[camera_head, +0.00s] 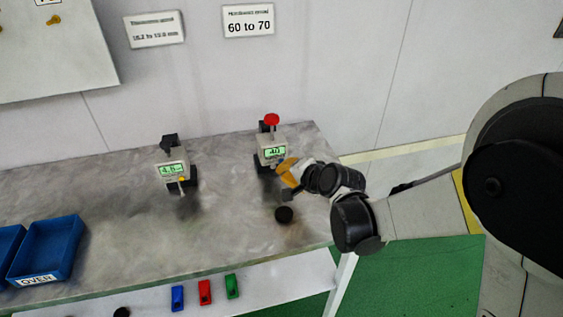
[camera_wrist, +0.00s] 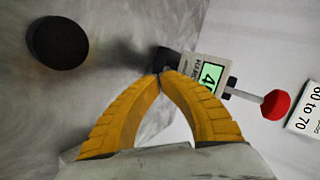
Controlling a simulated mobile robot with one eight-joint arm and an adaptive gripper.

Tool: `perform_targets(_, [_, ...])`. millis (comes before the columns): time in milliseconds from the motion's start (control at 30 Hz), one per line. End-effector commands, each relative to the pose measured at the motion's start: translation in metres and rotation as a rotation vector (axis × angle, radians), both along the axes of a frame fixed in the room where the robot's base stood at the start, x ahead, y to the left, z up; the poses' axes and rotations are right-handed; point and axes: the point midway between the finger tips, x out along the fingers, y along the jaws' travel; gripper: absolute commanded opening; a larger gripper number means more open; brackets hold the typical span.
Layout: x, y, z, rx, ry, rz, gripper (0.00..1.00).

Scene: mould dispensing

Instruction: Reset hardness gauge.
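The hardness gauge (camera_head: 271,153) stands near the back right of the grey bench, with a red knob (camera_head: 271,119) on top and a lit green display. In the wrist view, the gauge (camera_wrist: 208,74) lies just beyond my fingertips, with its red knob (camera_wrist: 275,104) to the right. My gripper (camera_head: 284,165) is at the gauge's lower front right; its yellow fingertips (camera_wrist: 161,75) meet with nothing seen between them. I cannot tell whether they touch the gauge. A black disc (camera_head: 284,214) lies on the bench in front of the gauge; it also shows in the wrist view (camera_wrist: 57,43).
A second gauge (camera_head: 172,170) with a green display stands to the left. Blue bins (camera_head: 47,251) sit at the bench's left end. Blue, red and green small items (camera_head: 205,291) lie on the lower shelf. Wall signs (camera_head: 248,20) hang behind. The middle of the bench (camera_head: 225,215) is clear.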

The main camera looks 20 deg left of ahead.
Motion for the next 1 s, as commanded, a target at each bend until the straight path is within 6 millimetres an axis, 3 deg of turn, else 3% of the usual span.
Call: perform_targets(1000, [0.0071,0.0043,-0.0003,0.000,0.000,0.000,0.00])
